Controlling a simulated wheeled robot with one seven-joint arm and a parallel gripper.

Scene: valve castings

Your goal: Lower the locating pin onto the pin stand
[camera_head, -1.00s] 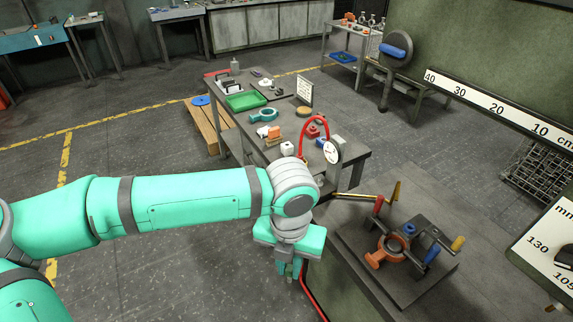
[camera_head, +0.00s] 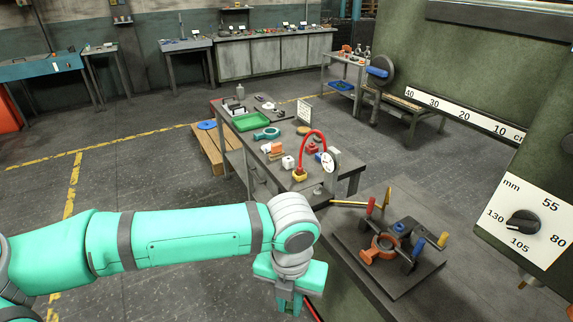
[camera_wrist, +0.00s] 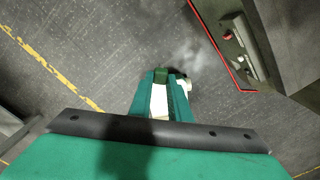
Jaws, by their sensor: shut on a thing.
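My gripper (camera_head: 290,304) hangs low at the bottom of the head view, beyond the front edge of the bench with the clamp fixture. In the wrist view my gripper (camera_wrist: 165,88) points toward the grey floor, its fingers close together. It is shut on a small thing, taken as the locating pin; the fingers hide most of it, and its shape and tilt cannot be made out. A dark green piece and a pale rounded piece show at the fingertips. I cannot pick out the pin stand in either view.
A clamp fixture (camera_head: 384,247) with an orange ring and coloured handles stands right of my gripper. Behind is a bench with a green tray (camera_head: 252,122), a red arched hose (camera_head: 315,136) and a dial gauge (camera_head: 329,162). A red-edged cabinet (camera_wrist: 232,55) stands right in the wrist view.

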